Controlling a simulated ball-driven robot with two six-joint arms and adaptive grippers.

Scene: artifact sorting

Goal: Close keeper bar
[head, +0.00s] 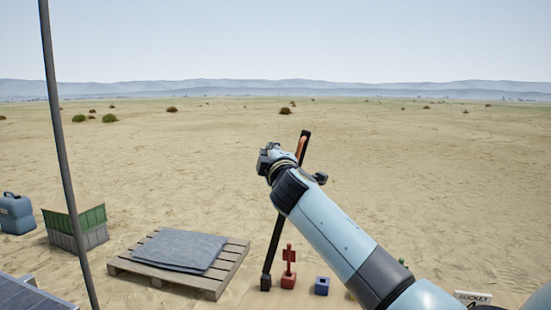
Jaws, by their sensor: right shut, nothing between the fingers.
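A long dark bar (274,243) with an orange section (301,149) near its top end stands tilted, its foot in a small dark block on the sand-coloured surface; I take it to be the keeper bar. My right arm comes in from the lower right, and my right gripper (267,158) is beside the upper part of the bar, shut with nothing in it. The arm's wrist hides part of the bar, and I cannot tell whether the gripper touches it. My left gripper is out of view.
A red piece (289,271) and a blue block with a hole (322,286) stand right of the bar's foot. A wooden pallet (216,285) bears a grey mat (180,249). A green-grey crate (78,230), a blue canister (16,214) and a thin pole (67,175) are at left. Open sand lies beyond.

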